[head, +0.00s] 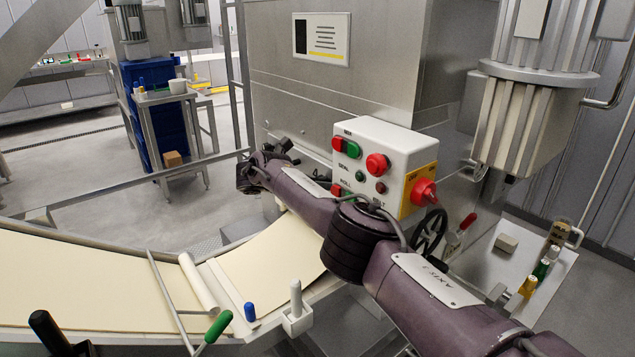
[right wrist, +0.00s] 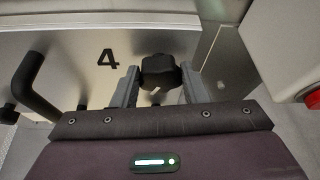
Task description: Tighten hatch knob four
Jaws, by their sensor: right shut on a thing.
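In the right wrist view a black lobed knob (right wrist: 158,72) sits on a metal hatch panel beside a large black number 4 (right wrist: 107,59). My right gripper (right wrist: 158,84) has one grey finger on each side of the knob and is shut on it. In the head view my right arm reaches from the lower right to the machine's side, with the right gripper (head: 272,158) low at the machine, left of the control box. The knob cannot be made out in that view. My left gripper is not in view.
A white control box (head: 375,150) with red and green buttons stands close behind my right arm. A black handle (right wrist: 28,78) is left of the number. A pale dough sheet (head: 85,280) lies on the conveyor.

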